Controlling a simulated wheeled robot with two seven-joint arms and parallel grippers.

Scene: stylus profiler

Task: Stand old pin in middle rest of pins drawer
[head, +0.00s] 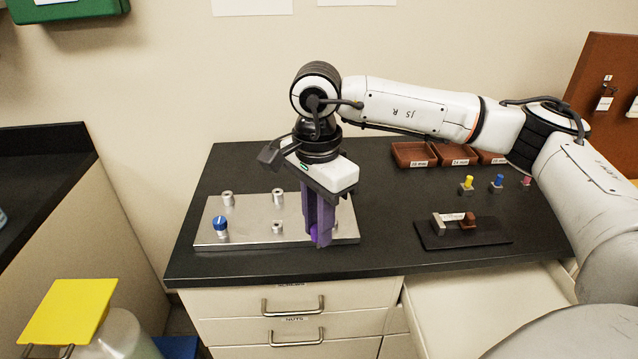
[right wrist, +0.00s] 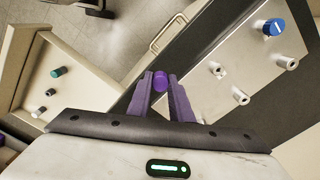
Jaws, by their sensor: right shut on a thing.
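My right gripper (head: 319,240) has purple fingers pointing down over the front right part of the silver plate (head: 245,240). It is shut on a purple-topped pin (right wrist: 160,82), which shows between its fingertips in the right wrist view. The fingers hide most of the pin. An open drawer (head: 480,300) juts out at the front right of the bench. In the right wrist view, a drawer (right wrist: 85,68) holds a green-topped piece (right wrist: 57,72) and two small pale rests with dark centres, the middle one (right wrist: 50,92) among them. My left gripper is not in view.
The plate carries several metal posts and a blue-capped one (head: 221,226). Right of it lies a dark mat (head: 475,236) with a small holder. Yellow (head: 467,184), blue and pink pieces stand behind, near brown trays (head: 412,154). A yellow-topped bin (head: 70,310) stands front left.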

